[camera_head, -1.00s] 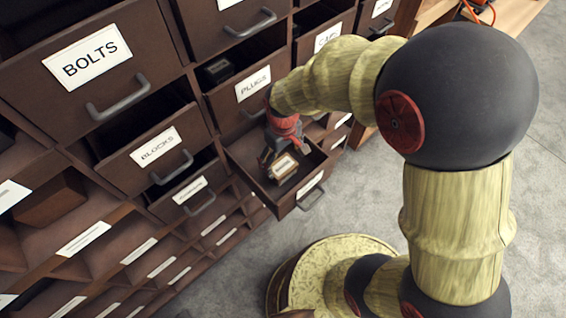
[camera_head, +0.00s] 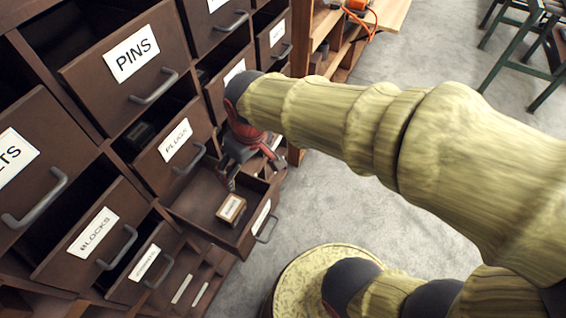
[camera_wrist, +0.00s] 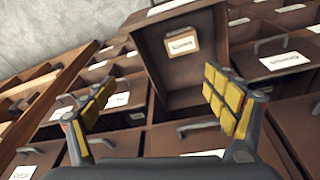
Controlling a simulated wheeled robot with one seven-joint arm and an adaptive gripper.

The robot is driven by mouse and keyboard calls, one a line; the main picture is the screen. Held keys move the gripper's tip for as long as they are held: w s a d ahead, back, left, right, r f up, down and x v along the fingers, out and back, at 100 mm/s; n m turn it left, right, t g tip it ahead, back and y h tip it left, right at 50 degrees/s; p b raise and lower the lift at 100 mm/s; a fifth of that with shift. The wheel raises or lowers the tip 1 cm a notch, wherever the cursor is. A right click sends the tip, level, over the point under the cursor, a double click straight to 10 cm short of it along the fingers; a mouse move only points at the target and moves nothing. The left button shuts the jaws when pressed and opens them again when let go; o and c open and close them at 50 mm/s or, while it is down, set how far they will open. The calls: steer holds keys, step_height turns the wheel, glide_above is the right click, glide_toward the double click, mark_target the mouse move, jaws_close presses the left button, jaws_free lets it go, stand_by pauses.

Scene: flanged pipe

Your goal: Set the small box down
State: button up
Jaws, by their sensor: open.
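The small box (camera_head: 231,208) is brown with a pale label on top. It rests inside an open drawer (camera_head: 189,200) below the one labelled PLUGS. The box also shows in the wrist view (camera_wrist: 181,43), inside the pulled-out drawer (camera_wrist: 207,73).
Other drawers stand partly open, labelled PLUGS (camera_head: 175,140), BLOCKS (camera_head: 93,231) and PINS (camera_head: 132,53). A wooden shelf unit (camera_head: 345,40) with an orange tool stands at the back.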

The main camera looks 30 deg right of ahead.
steer(key=s+d+r+m+t, duration=0.2)
steer(key=s+d+r+m, duration=0.1)
steer(key=s+d+r, duration=0.2)
steer(key=s+r, duration=0.2)
steer(key=s, duration=0.2)
steer(key=shift+d+r+m+t, duration=0.3)
steer(key=shift+d+r+t, duration=0.05)
steer(key=shift+t, duration=0.05)
steer(key=shift+w, duration=0.1)
